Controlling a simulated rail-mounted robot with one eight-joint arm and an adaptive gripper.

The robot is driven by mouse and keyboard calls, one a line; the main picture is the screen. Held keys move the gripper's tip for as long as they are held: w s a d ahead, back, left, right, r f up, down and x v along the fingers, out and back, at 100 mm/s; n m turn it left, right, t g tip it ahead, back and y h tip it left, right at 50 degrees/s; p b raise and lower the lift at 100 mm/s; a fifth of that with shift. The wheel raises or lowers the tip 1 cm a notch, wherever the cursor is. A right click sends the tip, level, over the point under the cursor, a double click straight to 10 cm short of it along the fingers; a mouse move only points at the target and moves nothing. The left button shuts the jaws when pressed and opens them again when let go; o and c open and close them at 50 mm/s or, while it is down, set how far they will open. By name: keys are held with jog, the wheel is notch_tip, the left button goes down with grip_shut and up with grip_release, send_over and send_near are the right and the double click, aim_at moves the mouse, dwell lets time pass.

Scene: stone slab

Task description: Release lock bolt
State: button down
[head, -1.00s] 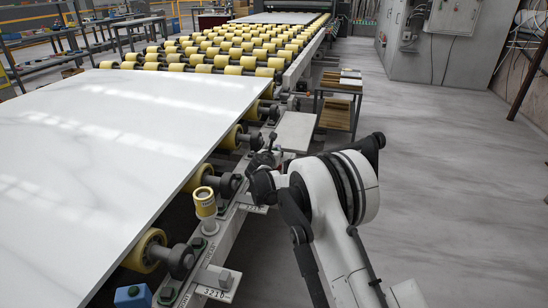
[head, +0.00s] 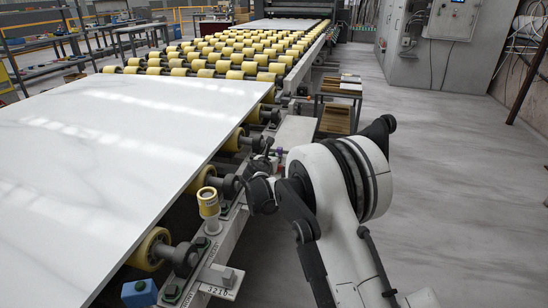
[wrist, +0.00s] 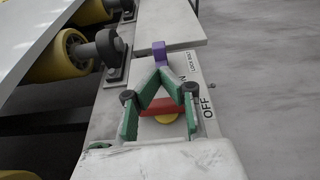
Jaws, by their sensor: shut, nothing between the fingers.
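In the wrist view, my gripper (wrist: 161,76) has green-padded fingers that meet at their tips, with nothing between them. It is over a plate lettered "LOCK BOLT" (wrist: 188,66), with "OFF" on its right side. A purple block (wrist: 159,54) stands just beyond the fingertips; I cannot tell whether they touch it. A red bar (wrist: 160,106) and a yellow round piece (wrist: 166,119) show between the fingers, partly hidden by them. In the head view, a small purple spot (head: 279,151) shows beside my dark wrist, which hides most of the plate.
A large white slab (head: 120,130) lies left of the rail on yellow rollers (head: 154,249). A yellow-topped post (head: 208,203) and a blue block (head: 139,294) stand near the rail's front. A grey cabinet (head: 425,50) stands behind.

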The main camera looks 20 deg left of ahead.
jog(key=shift+v, duration=1.2)
